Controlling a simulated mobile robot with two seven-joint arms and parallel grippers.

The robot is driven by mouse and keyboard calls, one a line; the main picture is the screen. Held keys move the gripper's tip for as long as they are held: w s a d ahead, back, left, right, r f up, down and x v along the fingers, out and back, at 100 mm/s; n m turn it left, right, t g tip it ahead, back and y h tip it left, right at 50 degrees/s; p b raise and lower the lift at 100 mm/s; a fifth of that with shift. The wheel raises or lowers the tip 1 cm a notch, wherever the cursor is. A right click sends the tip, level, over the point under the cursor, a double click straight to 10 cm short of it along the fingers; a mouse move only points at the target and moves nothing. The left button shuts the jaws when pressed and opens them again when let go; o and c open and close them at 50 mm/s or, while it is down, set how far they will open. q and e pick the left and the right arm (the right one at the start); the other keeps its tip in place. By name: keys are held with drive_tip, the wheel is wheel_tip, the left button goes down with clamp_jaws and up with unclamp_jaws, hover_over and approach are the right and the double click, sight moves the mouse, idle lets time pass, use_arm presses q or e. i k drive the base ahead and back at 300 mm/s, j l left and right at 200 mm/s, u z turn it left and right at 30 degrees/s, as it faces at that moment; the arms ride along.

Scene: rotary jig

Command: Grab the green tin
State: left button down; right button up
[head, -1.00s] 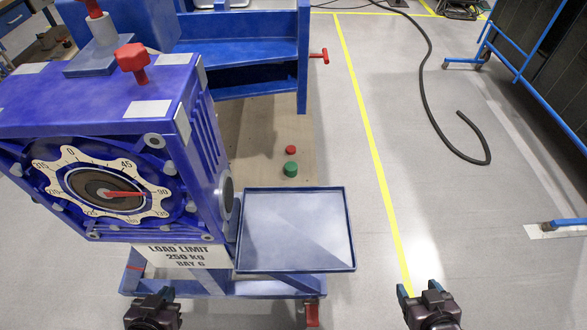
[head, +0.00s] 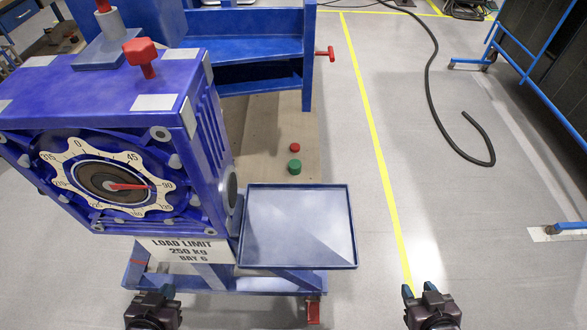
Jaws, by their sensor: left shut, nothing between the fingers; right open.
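The green tin (head: 294,167) is a small short cylinder standing on the light brown board (head: 278,185) behind the tray, in the head view. My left gripper (head: 158,293) is at the bottom left, in front of the jig's lower frame, shut and empty. My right gripper (head: 421,290) is at the bottom right over the floor, open and empty. Both grippers are well apart from the tin.
The blue jig (head: 150,125) with its numbered dial (head: 108,184) fills the left. An empty blue-rimmed tray (head: 297,225) lies between my grippers and the tin. A blue shelf unit (head: 250,50) stands behind.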

sight(295, 165)
drive_tip(key=k+l+u, duration=0.15)
drive_tip(key=l+u, duration=0.15)
drive_tip(key=k+l+u, duration=0.15)
drive_tip(key=u, duration=0.15)
drive_tip(key=k+l+u, duration=0.1)
drive_tip(key=u, duration=0.25)
drive_tip(key=k+l+u, duration=0.15)
drive_tip(key=u, duration=0.25)
drive_tip(key=k+l+u, duration=0.2)
drive_tip(key=u, duration=0.15)
drive_tip(key=k+l+u, duration=0.1)
drive_tip(key=u, duration=0.3)
drive_tip(key=k+l+u, duration=0.1)
drive_tip(key=u, duration=0.3)
drive_tip(key=k+u, duration=0.2)
drive_tip(key=u, duration=0.2)
drive_tip(key=k+l+u, duration=0.1)
drive_tip(key=u, duration=0.3)
drive_tip(key=k+u, duration=0.2)
drive_tip(key=u, duration=0.15)
drive_tip(key=k+u, duration=0.2)
drive_tip(key=u, duration=0.2)
drive_tip(key=k+l+u, duration=0.15)
drive_tip(key=k+u, duration=0.45)
drive_tip(key=k+l+z, duration=0.7)
drive_tip(key=k+l, duration=0.15)
drive_tip(key=k+l+z, duration=0.35)
drive_tip(key=l, duration=0.25)
drive_tip(key=l+z, duration=0.15)
drive_tip(key=l, duration=0.55)
